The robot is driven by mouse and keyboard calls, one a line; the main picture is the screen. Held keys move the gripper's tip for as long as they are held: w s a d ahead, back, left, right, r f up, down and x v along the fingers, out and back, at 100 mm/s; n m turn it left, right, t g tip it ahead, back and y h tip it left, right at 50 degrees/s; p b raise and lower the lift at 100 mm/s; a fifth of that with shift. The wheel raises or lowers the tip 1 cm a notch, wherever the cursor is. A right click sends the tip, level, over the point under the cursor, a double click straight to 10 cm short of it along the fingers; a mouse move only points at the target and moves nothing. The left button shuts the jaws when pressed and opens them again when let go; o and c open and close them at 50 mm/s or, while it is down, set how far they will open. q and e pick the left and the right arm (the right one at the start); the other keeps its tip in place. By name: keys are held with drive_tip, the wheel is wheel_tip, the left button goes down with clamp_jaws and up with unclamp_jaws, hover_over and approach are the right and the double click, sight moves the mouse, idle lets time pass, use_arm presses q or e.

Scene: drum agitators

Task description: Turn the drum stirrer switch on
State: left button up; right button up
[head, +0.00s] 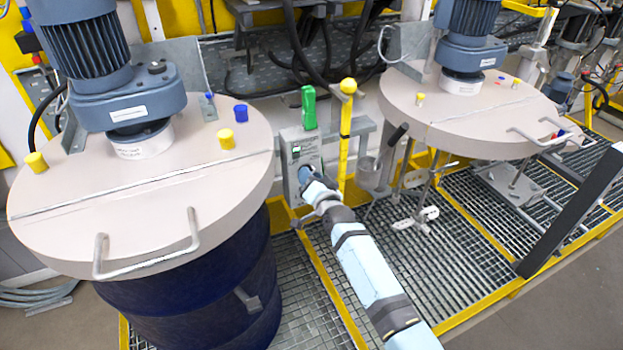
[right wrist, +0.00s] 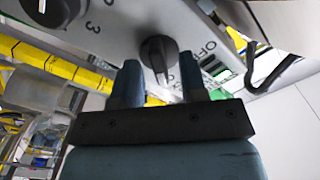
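The grey switch box (head: 301,150) stands on a post between the two drum lids. In the right wrist view its panel (right wrist: 125,25) carries a black rotary knob (right wrist: 158,54), with "OFF" lettering to the knob's right and a "3" to its left. My right gripper (head: 306,178) is at the front of the box. In the right wrist view its two fingers (right wrist: 158,84) are spread, with the knob in the gap near their tips. I cannot tell whether they touch it. In the head view the gripper and arm hide the knob. My left gripper is not in view.
A large drum with a beige lid (head: 75,215) and blue motor (head: 95,50) stands left. A second lid (head: 455,120) with a stirrer below is right. A green handle (head: 308,107) and a yellow-knobbed post (head: 346,135) rise close beside the box. Metal grating (head: 465,265) lies below.

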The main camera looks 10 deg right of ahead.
drive_tip(key=s+d+b, duration=0.1)
drive_tip(key=s+d, duration=0.1)
drive_tip(key=s, duration=1.1)
drive_tip(key=shift+s+d, duration=0.3)
drive_tip(key=s+f+n+g, duration=0.2)
drive_tip(key=s+f, duration=0.3)
drive_tip(key=s, duration=0.4)
drive_tip(key=s+d+f+n+g+p, duration=0.1)
drive_tip(key=s+f+n, duration=0.3)
drive_tip(key=s, duration=0.5)
drive_tip(key=s+d+f+n+g, duration=0.1)
drive_tip(key=s+f+n+g, duration=0.2)
drive_tip(key=s+f, duration=0.3)
drive_tip(key=s, duration=0.4)
drive_tip(key=shift+g+p, duration=0.3)
drive_tip(key=shift+p, duration=0.05)
